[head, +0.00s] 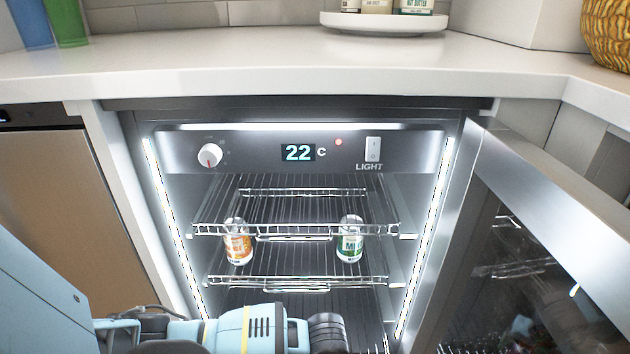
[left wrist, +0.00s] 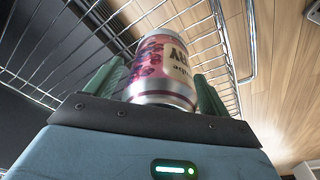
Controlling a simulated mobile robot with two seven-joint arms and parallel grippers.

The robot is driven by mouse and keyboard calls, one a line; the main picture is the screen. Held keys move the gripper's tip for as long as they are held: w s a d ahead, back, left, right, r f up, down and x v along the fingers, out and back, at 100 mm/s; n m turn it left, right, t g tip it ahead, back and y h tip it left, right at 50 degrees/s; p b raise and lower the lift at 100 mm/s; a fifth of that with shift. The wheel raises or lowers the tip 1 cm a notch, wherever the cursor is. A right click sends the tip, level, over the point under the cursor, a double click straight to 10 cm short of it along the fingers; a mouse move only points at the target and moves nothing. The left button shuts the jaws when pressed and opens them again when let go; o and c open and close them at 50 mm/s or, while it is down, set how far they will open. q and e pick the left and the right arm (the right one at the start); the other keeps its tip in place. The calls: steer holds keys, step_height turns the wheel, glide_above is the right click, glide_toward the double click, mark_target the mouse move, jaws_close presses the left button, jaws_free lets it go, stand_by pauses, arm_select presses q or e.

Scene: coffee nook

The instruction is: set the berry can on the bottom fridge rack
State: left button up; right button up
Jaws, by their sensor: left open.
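The berry can (left wrist: 162,70) is red and cream with a silver end, and its label reads upside down in the left wrist view. It is between the two green fingers of my left gripper (left wrist: 160,76), which is open. I cannot tell whether either finger touches the can. Wire bars of a rack (left wrist: 60,60) show close behind the can. In the head view my left arm reaches in along the bottom edge, and the berry can and left fingertips are hidden. The open fridge has an upper rack (head: 290,231) and a lower rack (head: 300,281). My right gripper is out of view.
An orange can (head: 237,242) and a green can (head: 350,240) stand on the lower visible rack, left and right, with room between them. The glass fridge door (head: 540,240) stands open at right. A white counter (head: 300,62) runs above.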

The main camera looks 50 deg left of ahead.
arm_select(q)
steer(key=r+p, duration=0.1)
steer(key=r, duration=0.2)
steer(key=d+r+p, duration=0.1)
steer(key=r+p, duration=0.1)
steer(key=r, duration=0.2)
steer(key=r+p, duration=0.1)
steer(key=r, duration=0.3)
steer(key=shift+w+d, duration=0.1)
steer(key=shift+d, duration=0.2)
steer(key=shift+d+r+p, duration=0.1)
steer(key=shift+r+p, duration=0.2)
steer(key=shift+r, duration=0.3)
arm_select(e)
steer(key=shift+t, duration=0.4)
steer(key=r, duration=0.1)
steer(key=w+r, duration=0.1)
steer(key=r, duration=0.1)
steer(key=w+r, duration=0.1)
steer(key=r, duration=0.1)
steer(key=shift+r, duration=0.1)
arm_select(q)
steer(key=shift+o, duration=0.3)
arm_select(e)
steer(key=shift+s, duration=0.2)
